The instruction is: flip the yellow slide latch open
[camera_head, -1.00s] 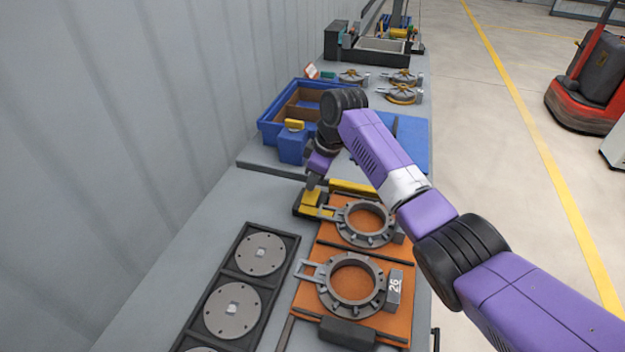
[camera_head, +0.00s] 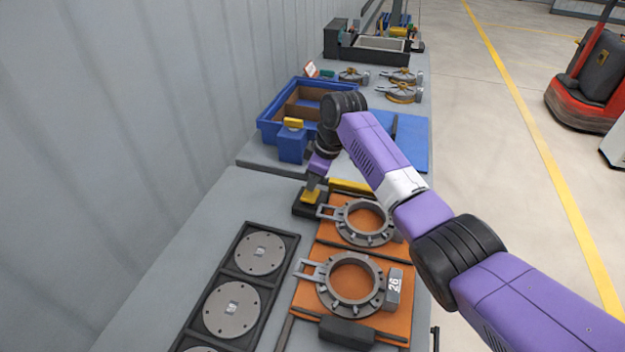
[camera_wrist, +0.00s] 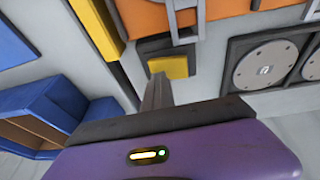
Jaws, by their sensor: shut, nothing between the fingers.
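The yellow slide latch (camera_head: 311,197) sits on a small dark base (camera_head: 306,210) at the back left corner of the orange fixture board. In the wrist view the yellow block (camera_wrist: 170,67) lies just beyond my fingertips, with its dark base (camera_wrist: 152,46) behind it. My gripper (camera_head: 313,186) points down at the latch with its fingers together and empty. It also shows in the wrist view (camera_wrist: 158,82). The fingertips are at or very close to the yellow block; I cannot tell whether they touch. My fingers partly hide the latch in the head view.
The orange board (camera_head: 325,235) holds two grey rings (camera_head: 365,239); one ring's fork-shaped handle reaches near the latch. A yellow bar (camera_head: 353,187) lies along the board's back edge. A black tray of discs (camera_head: 270,305) is front left. A blue bin (camera_head: 268,128) stands behind.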

